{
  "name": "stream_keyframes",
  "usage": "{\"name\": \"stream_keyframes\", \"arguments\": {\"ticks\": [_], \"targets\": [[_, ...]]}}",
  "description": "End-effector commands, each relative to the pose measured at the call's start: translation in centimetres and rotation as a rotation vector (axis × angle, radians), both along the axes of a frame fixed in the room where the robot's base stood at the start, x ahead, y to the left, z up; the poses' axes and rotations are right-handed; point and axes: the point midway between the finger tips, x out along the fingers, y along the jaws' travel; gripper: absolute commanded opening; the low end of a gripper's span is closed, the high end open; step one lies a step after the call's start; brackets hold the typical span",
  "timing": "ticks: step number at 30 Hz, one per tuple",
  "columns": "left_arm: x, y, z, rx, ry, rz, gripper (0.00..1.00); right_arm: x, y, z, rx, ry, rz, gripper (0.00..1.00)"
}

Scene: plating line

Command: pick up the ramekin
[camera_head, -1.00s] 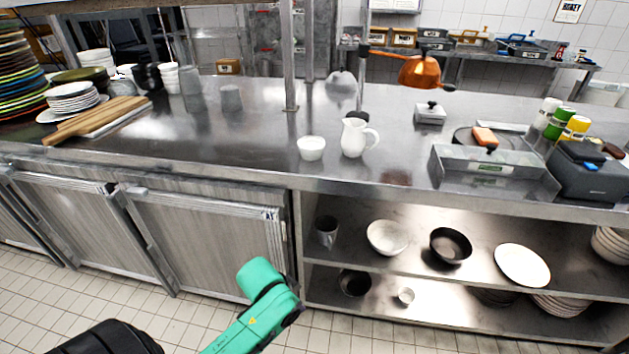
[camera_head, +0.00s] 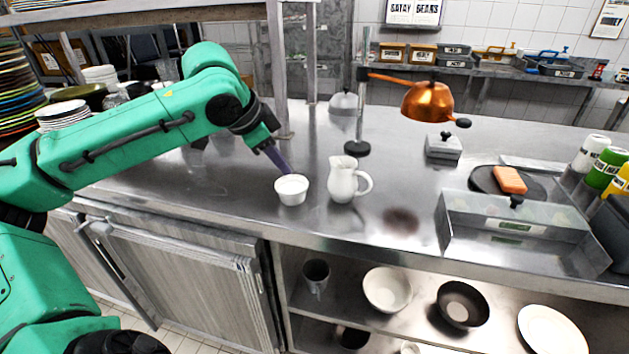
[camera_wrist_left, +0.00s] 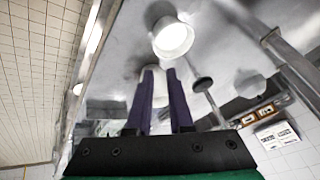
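The ramekin (camera_head: 291,191) is a small white cup standing upright on the steel counter, left of the white jug. It also shows in the left wrist view (camera_wrist_left: 173,40), beyond the fingertips. My left gripper (camera_head: 286,169) has purple fingers and reaches down to the ramekin's back rim from the upper left. In the left wrist view its two fingers (camera_wrist_left: 161,72) stand apart with a gap between them, so it is open and empty. I cannot tell whether a finger touches the rim. My right gripper is not in view.
The white jug (camera_head: 343,181) stands close to the ramekin's right. A copper lamp (camera_head: 427,101) on a stand is behind it. A steel tray (camera_head: 513,221) sits further right. A steel post (camera_head: 277,80) rises behind my gripper. Bowls lie on the shelf below.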

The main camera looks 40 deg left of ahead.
Motion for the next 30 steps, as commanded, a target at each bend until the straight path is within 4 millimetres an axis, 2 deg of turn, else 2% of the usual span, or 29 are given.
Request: {"name": "stream_keyframes", "arguments": {"ticks": [2,3,9,11,14,18,20,26,30], "targets": [[0.5,0.0,-1.1,0.0,0.006,0.0,0.2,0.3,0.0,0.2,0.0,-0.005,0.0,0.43],[1.0,-0.1,-1.9,-0.001,0.008,-0.001,0.2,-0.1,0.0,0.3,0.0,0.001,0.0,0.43],[3.2,-0.2,-5.8,-0.001,0.011,-0.001,0.2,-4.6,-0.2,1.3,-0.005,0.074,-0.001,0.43],[3.7,-0.1,-6.6,0.002,0.009,0.002,0.2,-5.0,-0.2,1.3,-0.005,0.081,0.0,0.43],[4.2,-0.2,-7.5,0.003,0.006,0.0,0.2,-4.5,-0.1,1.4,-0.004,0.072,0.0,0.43],[4.6,-0.2,-8.2,0.003,0.006,0.0,0.2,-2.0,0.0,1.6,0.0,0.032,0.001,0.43],[4.8,-0.2,-8.8,0.003,0.006,0.0,0.2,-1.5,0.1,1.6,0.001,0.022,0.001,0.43],[6.2,0.0,-11.7,0.006,0.008,0.0,0.2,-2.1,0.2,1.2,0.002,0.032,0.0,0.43],[6.9,-0.2,-12.5,0.003,0.003,-0.002,0.2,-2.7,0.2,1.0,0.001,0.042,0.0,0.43]]}}
